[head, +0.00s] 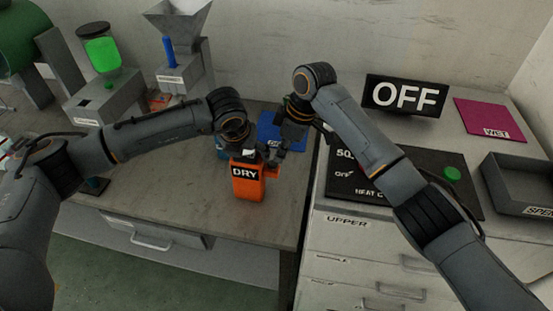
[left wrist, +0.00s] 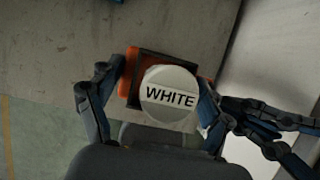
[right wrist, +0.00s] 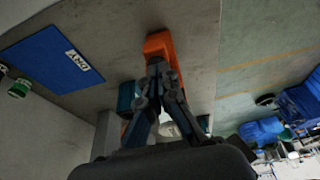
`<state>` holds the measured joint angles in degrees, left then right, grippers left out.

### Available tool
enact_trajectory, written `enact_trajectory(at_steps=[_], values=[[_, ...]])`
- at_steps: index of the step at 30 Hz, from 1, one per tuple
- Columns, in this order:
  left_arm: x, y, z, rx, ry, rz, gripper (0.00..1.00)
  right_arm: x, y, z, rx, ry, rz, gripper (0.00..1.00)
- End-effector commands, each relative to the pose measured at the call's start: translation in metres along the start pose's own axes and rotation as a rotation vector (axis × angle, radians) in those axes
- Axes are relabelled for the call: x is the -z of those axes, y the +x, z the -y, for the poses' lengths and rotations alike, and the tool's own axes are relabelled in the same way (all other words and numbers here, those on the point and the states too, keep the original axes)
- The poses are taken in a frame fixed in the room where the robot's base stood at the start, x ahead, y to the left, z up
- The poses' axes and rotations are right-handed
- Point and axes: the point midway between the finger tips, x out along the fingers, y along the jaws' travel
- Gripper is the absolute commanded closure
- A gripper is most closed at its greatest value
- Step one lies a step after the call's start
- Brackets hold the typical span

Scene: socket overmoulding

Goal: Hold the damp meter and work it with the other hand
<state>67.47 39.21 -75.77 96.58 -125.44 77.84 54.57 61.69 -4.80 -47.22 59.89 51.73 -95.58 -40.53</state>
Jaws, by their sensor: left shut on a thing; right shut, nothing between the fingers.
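The damp meter (head: 247,187) is an orange box above the table's front part, with a display reading DRY. My left gripper (left wrist: 160,92) is shut on it; in the left wrist view one finger is on each side of the meter's orange body (left wrist: 133,92). A round white piece (left wrist: 168,94) marked WHITE lies over the meter there; I cannot tell whether it is attached. My right gripper (head: 274,153) is shut and empty, close beside the meter's upper right. In the right wrist view its closed fingertips (right wrist: 159,68) point at the orange meter (right wrist: 160,44); contact is unclear.
Behind the grippers lies a blue mat (right wrist: 48,58) marked DRY. To the right are a black panel (head: 345,185) with a green button (head: 452,174), an OFF sign (head: 404,96), a magenta WET mat (head: 489,118) and a grey tray (head: 520,185). Dispensers (head: 101,58) stand back left.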

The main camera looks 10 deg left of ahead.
Motion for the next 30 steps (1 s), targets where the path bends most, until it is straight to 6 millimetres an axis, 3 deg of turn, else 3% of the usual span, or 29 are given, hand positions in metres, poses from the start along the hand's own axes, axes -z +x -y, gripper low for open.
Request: enact_trajectory(at_steps=[3, 9, 24, 25, 28, 30], values=[[0.002, 0.002, -0.001, -0.003, 0.001, -0.005, 0.51, 0.001, -0.027, -0.001, -0.008, -0.004, -0.005, 1.00], [0.003, 0.002, -0.001, -0.003, 0.002, -0.006, 0.51, 0.002, -0.057, 0.000, -0.011, -0.005, -0.008, 1.00], [0.004, 0.002, 0.000, -0.003, 0.003, -0.010, 0.51, 0.003, -0.067, 0.000, -0.011, -0.006, -0.010, 1.00], [0.004, 0.003, 0.000, -0.003, 0.003, -0.010, 0.19, 0.003, -0.067, 0.000, -0.011, -0.006, -0.010, 1.00], [0.003, 0.002, 0.000, -0.003, 0.003, -0.009, 0.00, 0.003, -0.067, 0.000, -0.011, -0.006, -0.010, 1.00], [0.003, 0.002, 0.000, -0.003, 0.002, -0.008, 0.00, 0.003, -0.067, 0.000, -0.011, -0.006, -0.010, 1.00]])
